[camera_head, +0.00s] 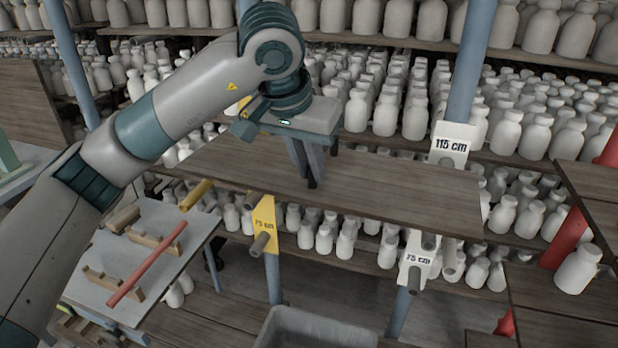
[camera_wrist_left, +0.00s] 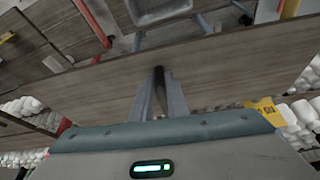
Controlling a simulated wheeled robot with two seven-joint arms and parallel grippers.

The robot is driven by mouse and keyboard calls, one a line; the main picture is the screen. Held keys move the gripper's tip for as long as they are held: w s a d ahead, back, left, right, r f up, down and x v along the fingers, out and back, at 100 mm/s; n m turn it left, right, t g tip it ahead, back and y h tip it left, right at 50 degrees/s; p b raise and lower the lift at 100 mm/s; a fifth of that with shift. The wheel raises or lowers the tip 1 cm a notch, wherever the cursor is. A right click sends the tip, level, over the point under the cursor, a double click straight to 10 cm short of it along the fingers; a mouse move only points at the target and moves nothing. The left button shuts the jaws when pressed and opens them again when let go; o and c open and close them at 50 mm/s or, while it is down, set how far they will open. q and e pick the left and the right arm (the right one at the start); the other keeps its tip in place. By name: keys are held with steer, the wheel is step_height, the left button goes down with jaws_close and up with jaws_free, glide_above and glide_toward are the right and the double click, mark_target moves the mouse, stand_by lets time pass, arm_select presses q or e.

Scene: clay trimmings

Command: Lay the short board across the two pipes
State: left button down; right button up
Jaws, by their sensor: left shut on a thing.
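The brown wooden short board (camera_head: 400,192) lies roughly level across the middle of the head view. My left gripper (camera_head: 312,182) comes down on it from above, shut on it. In the left wrist view the fingertips (camera_wrist_left: 158,74) meet the board (camera_wrist_left: 225,62). One grey pipe (camera_head: 260,244) sticks out below the board's front edge at a yellow 75 cm tag. Another pipe (camera_head: 414,282) sticks out at a white 75 cm tag on the right. The board hides their rear parts. I cannot tell whether it touches them. My right gripper is not in view.
Shelves of pale bottles (camera_head: 385,110) fill the back. A grey table (camera_head: 150,225) at left holds a red rod (camera_head: 147,263) on wooden cradles. A grey tub (camera_head: 315,330) stands below. Blue posts (camera_head: 470,70) and right-hand shelving (camera_head: 590,200) flank the board.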

mark_target(310, 187)
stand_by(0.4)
arm_select(q)
steer(key=shift+f+p, duration=0.95)
steer(key=shift+f, duration=1.05)
steer(key=c, duration=1.7)
jaws_free()
steer(key=shift+f, duration=0.1)
